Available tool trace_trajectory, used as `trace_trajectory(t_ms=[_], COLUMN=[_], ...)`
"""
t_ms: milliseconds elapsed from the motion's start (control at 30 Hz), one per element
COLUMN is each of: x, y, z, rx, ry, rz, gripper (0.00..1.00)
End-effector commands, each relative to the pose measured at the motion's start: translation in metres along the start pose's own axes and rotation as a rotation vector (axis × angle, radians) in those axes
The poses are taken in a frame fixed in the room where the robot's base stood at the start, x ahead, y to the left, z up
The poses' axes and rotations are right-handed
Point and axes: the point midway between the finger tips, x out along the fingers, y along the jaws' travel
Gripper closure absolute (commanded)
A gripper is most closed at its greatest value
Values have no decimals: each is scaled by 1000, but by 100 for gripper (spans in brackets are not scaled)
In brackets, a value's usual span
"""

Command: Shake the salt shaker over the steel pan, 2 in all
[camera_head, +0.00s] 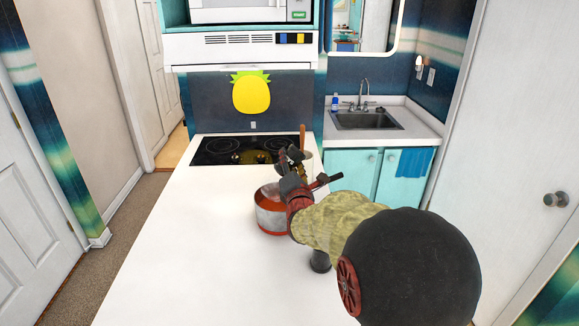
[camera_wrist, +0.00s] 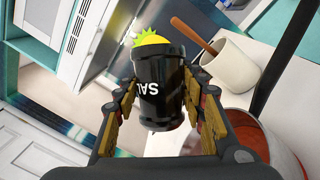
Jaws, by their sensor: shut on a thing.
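The black salt shaker (camera_wrist: 160,95), with white letters partly showing, is held between the fingers of my gripper (camera_wrist: 159,90). The letters read upside down in the wrist view, where a mug beside them looks roughly upright, so the shaker looks turned over. In the head view my gripper (camera_head: 291,168) is near the pan's right and far side, with the shaker hard to make out. The steel pan (camera_head: 271,218) has an orange-red base and rim and stands on the white counter. In the wrist view part of the pan (camera_wrist: 245,122) shows at the lower right, below the shaker.
A white mug (camera_wrist: 228,72) with a wooden spoon (camera_wrist: 190,33) stands beyond the pan. The black cooktop (camera_head: 225,150) lies behind. A small dark object (camera_head: 320,262) is on the counter under my arm. The counter's left side (camera_head: 180,240) is clear.

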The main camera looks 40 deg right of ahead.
Motion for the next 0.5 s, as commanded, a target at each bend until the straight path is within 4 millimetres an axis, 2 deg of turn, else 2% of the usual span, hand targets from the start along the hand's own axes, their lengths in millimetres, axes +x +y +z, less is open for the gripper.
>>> trace_trajectory(t_ms=[500], x=[0], y=[-4], z=[-3], rx=[0], ry=[-1], rz=[1], gripper=[89])
